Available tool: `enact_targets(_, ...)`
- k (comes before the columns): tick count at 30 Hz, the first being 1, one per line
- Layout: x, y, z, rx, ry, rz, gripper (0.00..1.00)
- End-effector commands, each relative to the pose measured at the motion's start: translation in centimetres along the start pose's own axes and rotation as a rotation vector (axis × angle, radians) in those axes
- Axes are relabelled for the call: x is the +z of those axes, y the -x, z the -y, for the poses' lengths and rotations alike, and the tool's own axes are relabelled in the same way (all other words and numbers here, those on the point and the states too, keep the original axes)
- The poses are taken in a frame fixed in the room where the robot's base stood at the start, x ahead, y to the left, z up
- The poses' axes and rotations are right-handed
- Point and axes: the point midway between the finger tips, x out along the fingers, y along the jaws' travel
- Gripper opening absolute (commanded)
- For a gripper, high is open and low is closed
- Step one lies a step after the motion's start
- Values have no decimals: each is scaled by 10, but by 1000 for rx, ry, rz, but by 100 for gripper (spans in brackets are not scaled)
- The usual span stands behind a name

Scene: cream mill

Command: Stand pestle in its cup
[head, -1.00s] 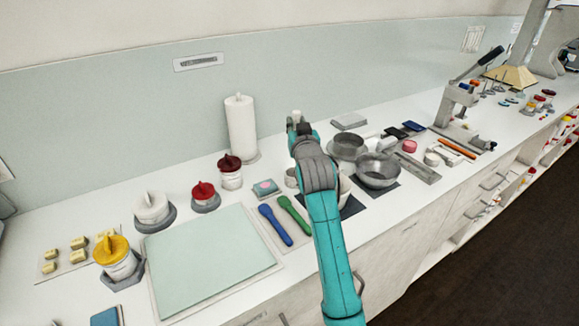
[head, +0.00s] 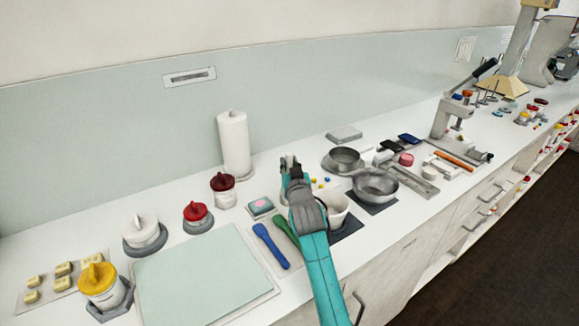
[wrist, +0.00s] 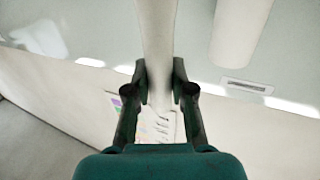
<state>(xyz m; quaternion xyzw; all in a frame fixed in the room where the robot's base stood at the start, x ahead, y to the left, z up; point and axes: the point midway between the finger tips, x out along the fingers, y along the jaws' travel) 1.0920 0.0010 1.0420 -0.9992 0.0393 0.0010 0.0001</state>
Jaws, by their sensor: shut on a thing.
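My gripper (head: 290,160) is over the counter's middle, right of the paper roll, with the teal arm reaching up to it. In the wrist view my gripper (wrist: 159,82) is shut on a long pale rod, the pestle (wrist: 157,35), which runs from between the fingers to the top edge. The pestle is mostly hidden in the head view. A pale bowl-like vessel (head: 335,208) stands just right of my arm, partly covered by it. I cannot make out the pestle's cup; the area around the gripper and arm is partly hidden.
The white paper roll (head: 233,145) stands behind and left of the gripper. Blue (head: 270,245) and green (head: 284,228) spatulas lie left of my arm. Metal pans (head: 375,184) stand to the right. A pale green mat (head: 205,275) leaves clear room at front left.

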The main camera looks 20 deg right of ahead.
Motion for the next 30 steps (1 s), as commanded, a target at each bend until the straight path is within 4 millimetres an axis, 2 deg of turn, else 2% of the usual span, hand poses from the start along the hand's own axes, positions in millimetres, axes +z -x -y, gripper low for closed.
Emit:
enact_targets(26,16,0,0,0,0,-2,0)
enact_targets(27,17,0,0,0,0,-1,33)
enact_targets(29,17,0,0,0,0,-1,48)
enact_targets(30,17,0,0,0,0,-1,48)
